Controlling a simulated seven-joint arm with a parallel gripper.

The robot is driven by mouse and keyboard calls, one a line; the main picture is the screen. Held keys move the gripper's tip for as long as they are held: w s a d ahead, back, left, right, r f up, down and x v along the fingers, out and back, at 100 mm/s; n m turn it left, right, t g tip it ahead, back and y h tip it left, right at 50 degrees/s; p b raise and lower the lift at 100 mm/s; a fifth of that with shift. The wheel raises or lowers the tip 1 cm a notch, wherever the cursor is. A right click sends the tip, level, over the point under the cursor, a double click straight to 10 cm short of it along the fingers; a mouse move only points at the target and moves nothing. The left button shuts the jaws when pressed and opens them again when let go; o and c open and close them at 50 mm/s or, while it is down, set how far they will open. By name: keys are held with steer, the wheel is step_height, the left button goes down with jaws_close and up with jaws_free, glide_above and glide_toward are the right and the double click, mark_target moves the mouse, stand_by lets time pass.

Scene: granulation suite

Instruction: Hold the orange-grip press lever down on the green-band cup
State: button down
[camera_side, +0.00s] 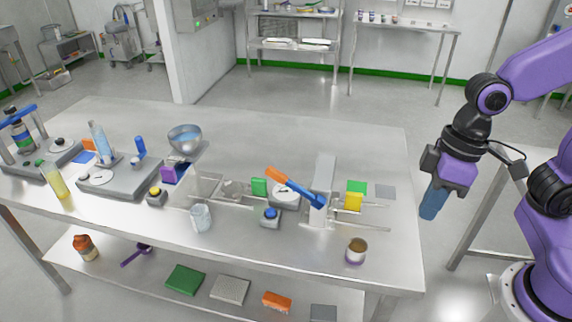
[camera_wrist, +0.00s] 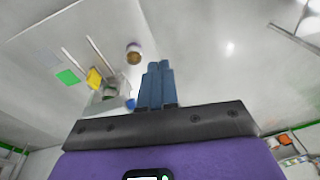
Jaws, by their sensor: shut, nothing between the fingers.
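The press (camera_side: 323,182) stands right of the table's middle, with a blue lever arm. Its orange grip (camera_side: 278,174) points up and left, so the lever is raised. My gripper (camera_side: 429,216) is off the table's right edge, well apart from the lever. Its blue fingers (camera_wrist: 158,68) are together and empty.
A small cup with a purple band (camera_side: 356,252) stands near the front right edge. Yellow (camera_side: 353,201) and green (camera_side: 357,187) blocks are right of the press. A blue-topped item (camera_side: 270,215) and a glass beaker (camera_side: 201,218) stand left.

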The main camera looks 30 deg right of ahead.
mark_target(278, 171)
steer(key=w+a+r+m+t+y, duration=0.1)
steer(key=w+a+r+m+t, duration=0.1)
steer(key=w+m, duration=0.6)
steer(key=w+a+r+m+t+y, duration=0.1)
steer(key=w+m, duration=0.7)
steer(key=w, duration=0.8)
step_height(278, 171, up, 2)
steer(key=shift+w+a+r+m+t+y, duration=0.1)
steer(key=shift+w+a+m+t+y, duration=0.4)
steer(key=shift+a, duration=0.65)
steer(key=shift+s, duration=0.15)
steer(key=x, duration=1.4)
steer(key=shift+d, duration=0.2)
